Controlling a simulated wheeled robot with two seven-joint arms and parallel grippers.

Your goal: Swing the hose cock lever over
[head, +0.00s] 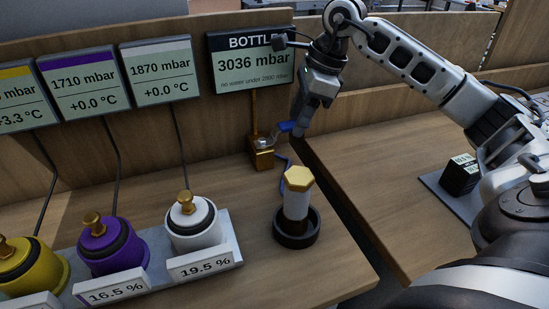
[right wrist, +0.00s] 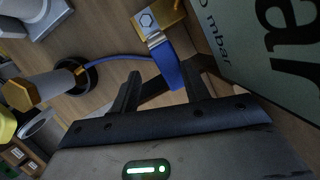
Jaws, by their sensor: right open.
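The hose cock is a brass block (head: 262,158) at the foot of a brass pipe below the BOTTLE display; it also shows at the top of the right wrist view (right wrist: 160,20). Its blue lever (head: 287,126) sticks out to the right from a silver neck. In the right wrist view the lever (right wrist: 168,65) points down toward the gap between my fingers. My right gripper (head: 296,128) is open at the lever's free end; in the wrist view its two fingers (right wrist: 163,88) stand either side of the lever's line. Contact cannot be told. My left gripper is out of view.
A blue hose runs from the cock to a white bottle with a gold hexagonal cap (head: 298,179) in a black ring. The BOTTLE display (head: 252,62) reads 3036 mbar. Yellow, purple and white canisters (head: 192,222) stand front left. A gap parts the two tables at right.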

